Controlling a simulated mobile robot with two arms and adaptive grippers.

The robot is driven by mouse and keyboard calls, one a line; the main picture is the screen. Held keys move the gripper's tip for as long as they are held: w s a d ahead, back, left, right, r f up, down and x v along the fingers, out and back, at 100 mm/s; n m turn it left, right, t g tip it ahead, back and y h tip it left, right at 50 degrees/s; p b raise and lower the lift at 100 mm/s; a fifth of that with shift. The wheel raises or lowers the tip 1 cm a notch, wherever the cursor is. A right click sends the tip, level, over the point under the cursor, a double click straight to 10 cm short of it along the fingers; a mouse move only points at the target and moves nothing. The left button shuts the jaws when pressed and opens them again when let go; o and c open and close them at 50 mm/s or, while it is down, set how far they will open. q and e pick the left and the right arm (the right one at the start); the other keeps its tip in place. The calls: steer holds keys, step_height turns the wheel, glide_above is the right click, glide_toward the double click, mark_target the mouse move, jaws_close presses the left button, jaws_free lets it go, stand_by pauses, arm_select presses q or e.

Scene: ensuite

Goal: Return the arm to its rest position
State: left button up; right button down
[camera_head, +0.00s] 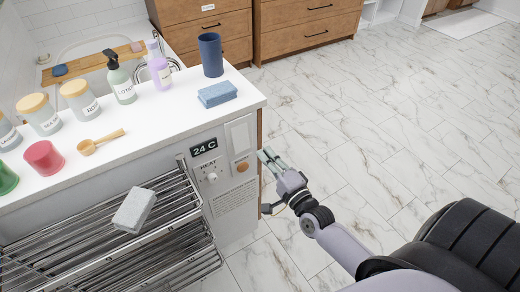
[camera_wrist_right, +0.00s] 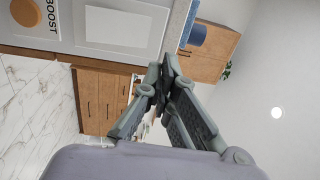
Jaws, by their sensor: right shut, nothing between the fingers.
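My right gripper (camera_head: 268,158) shows in the head view beside the right end of the white counter, in front of the control panel's edge. Its arm comes in from the lower right. In the right wrist view its fingers (camera_wrist_right: 163,75) meet at the tips, shut with nothing between them. The counter's end face and panel lie close to the fingers in that view. My left gripper is not in view.
The white counter (camera_head: 160,120) bears a blue cup (camera_head: 211,55), a blue sponge (camera_head: 217,94), bottles, jars and a wooden scoop (camera_head: 100,142). A grey sponge (camera_head: 134,210) lies on the metal rack (camera_head: 110,255). Wooden drawers (camera_head: 305,22) stand behind. The marble floor (camera_head: 400,120) at right is clear.

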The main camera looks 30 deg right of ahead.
steer(key=shift+s+r, duration=0.1)
steer(key=shift+s, duration=0.2)
stand_by(0.4)
steer(key=s+a+f+n+g, duration=0.1)
steer(key=s+f+n+g, duration=0.25)
steer(key=f, duration=0.75)
steer(key=s+f+n+g, duration=0.25)
steer(key=s+f, duration=0.25)
steer(key=f, duration=0.6)
steer(key=s+a+f+n+g, duration=0.1)
steer(key=s+f+n+g, duration=0.25)
steer(key=f, duration=0.75)
steer(key=s+a+f+n+g, duration=0.1)
steer(key=s+f+n+g, duration=0.1)
steer(key=s+f, duration=0.4)
steer(key=s+a+f+n+g, duration=0.1)
steer(key=s+f+n+g, duration=0.2)
steer(key=s, duration=1)
steer(key=s+a+f+n+g, duration=0.1)
steer(key=s+f+n+g, duration=0.2)
steer(key=s+f+n, duration=0.2)
steer(key=s+f, duration=0.3)
steer(key=s, duration=0.2)
steer(key=shift+s+f+n+h, duration=0.3)
steer(key=shift+f+n, duration=0.05)
steer(key=shift+f, duration=0.05)
